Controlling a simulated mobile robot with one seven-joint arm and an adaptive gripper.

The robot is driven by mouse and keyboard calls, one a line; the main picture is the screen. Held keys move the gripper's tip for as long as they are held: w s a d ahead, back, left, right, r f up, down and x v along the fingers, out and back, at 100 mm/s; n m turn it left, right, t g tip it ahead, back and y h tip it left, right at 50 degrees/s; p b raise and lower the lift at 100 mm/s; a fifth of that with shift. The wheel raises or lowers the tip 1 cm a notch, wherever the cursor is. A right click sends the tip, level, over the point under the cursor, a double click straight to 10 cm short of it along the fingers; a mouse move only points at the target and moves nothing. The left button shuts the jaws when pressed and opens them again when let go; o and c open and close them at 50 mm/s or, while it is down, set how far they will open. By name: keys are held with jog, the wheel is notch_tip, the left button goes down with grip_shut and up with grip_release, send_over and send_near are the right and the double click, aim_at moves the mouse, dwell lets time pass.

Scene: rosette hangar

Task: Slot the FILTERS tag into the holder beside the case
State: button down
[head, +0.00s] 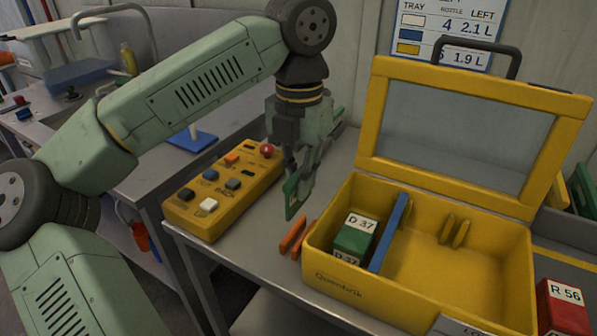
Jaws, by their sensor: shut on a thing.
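My gripper (303,172) points down over the bench, left of the case, and is shut on a thin green tag (292,196). The tag hangs upright, seen nearly edge-on, so no lettering on it can be read. Below it, two short orange slats form what looks like the holder (290,238), next to the left wall of the yellow case (345,283). The tag appears above the holder and apart from it. The case's clear-windowed lid (455,120) stands open.
In the case are a green D 37 box (352,238), a blue divider (390,233) and yellow slats (453,230). A yellow button box (205,207) stands left of my gripper. A red R 56 box (562,308) is at the right. A wall chart (440,32) hangs behind.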

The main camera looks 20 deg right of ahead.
aim_at(299, 207)
jog(key=shift+f+b, duration=2.05)
jog(key=shift+f, duration=1.05)
jog(key=shift+f+b, duration=1.45)
jog(key=shift+f, duration=0.2)
dwell(0.3)
jog(key=c, duration=1.6)
grip_release()
jog(key=shift+o, duration=0.6)
jog(key=o, duration=0.3)
jog(key=shift+r, duration=0.1)
jog(key=shift+r+p, duration=5.85)
jog(key=shift+r, duration=2.05)
